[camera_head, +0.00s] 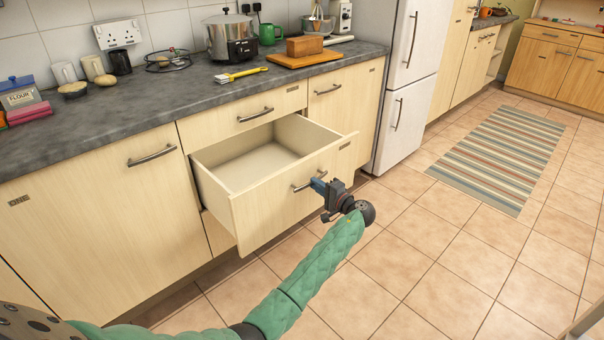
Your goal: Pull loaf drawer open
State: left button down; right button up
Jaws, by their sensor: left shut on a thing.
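The loaf drawer (282,196) is pulled well out from the cabinet below the counter, and its pale inside looks empty. Its front bears a metal bar handle (300,187). My left gripper (320,186) is shut on this handle, at the right part of the drawer front. My green-sleeved left arm reaches up to it from the bottom of the picture. My right gripper does not show.
A closed drawer (247,112) sits above the open one. The grey counter (190,92) holds a brown loaf (304,46) on a board, a yellow brush (240,74) and a steel cooker (228,38). A white fridge (400,90) stands right.

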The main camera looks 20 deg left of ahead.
pick_arm(q)
jog(key=v, duration=0.9)
jog(key=shift+p, duration=0.35)
jog(key=c, duration=1.4)
grip_release()
jog(key=shift+a, duration=0.1)
jog(key=v, duration=0.7)
jog(key=shift+d, duration=0.35)
jog(key=shift+s+f, duration=0.1)
